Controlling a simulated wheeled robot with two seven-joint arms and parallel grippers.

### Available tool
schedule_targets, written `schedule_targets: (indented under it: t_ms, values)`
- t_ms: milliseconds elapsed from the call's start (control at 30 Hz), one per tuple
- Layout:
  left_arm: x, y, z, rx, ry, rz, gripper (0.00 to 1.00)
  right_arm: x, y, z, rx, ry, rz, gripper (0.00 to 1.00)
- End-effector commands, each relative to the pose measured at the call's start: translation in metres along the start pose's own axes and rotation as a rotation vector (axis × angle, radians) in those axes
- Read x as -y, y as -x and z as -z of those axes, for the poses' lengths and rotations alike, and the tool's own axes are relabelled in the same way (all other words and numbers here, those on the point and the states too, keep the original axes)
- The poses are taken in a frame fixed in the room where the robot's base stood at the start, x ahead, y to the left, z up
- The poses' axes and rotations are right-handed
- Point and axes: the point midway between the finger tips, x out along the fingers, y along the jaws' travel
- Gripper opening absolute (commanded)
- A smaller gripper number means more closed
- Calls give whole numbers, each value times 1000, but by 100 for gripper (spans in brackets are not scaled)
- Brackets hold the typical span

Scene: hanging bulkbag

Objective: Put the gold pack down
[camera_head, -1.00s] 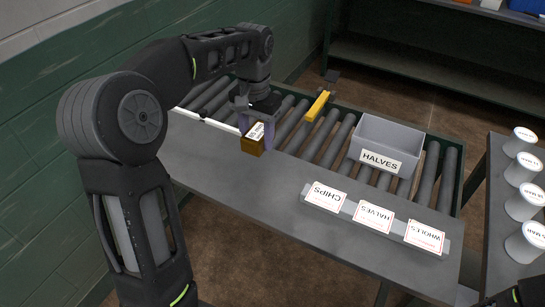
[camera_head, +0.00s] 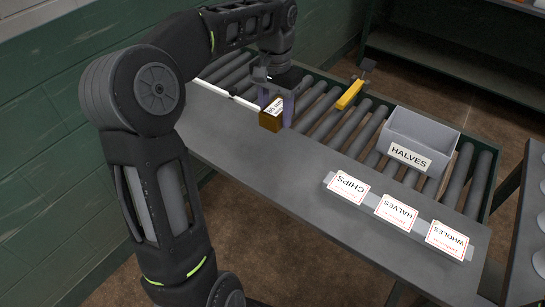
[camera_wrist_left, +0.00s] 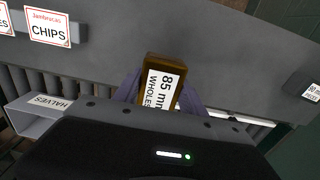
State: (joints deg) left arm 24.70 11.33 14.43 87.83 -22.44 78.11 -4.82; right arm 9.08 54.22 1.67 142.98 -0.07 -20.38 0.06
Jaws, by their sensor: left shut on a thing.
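The gold pack (camera_head: 271,119) is a small brown-gold block with a white label. My left gripper (camera_head: 280,105) is shut on it, at the edge between the grey table and the roller conveyor. In the left wrist view the pack (camera_wrist_left: 153,68) sits between the purple fingers (camera_wrist_left: 158,92), its label reading "85 mm WHOLES". Whether its underside touches the table I cannot tell. My right gripper is not in view.
A grey bin (camera_head: 417,141) labelled HALVES stands on the rollers (camera_head: 368,132). A yellow bar (camera_head: 349,94) lies across the conveyor. CHIPS, HALVES and WHOLES cards (camera_head: 397,212) line the table's front right. The grey tabletop (camera_head: 270,165) left of them is clear.

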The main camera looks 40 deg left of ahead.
Motion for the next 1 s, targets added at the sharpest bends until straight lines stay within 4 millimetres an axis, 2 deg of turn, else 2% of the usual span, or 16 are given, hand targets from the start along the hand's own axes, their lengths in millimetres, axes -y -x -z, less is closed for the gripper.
schedule_targets:
  t_ms: [100, 400, 467, 700, 800, 1000]
  values:
    - [-8, 6, 2, -1, -17, 10, 4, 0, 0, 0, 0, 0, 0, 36]
    - [-7, 4, 0, 4, -10, 10, 4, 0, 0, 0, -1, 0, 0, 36]
    - [-6, -1, 0, 5, -9, 9, 4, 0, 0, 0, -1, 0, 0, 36]
    - [-6, -42, -1, 8, -8, 9, 4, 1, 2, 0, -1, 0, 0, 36]
    - [-6, -53, 0, 5, -9, 10, 4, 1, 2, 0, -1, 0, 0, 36]
    - [-6, -57, 0, 3, -9, 10, 4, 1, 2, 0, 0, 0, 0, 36]
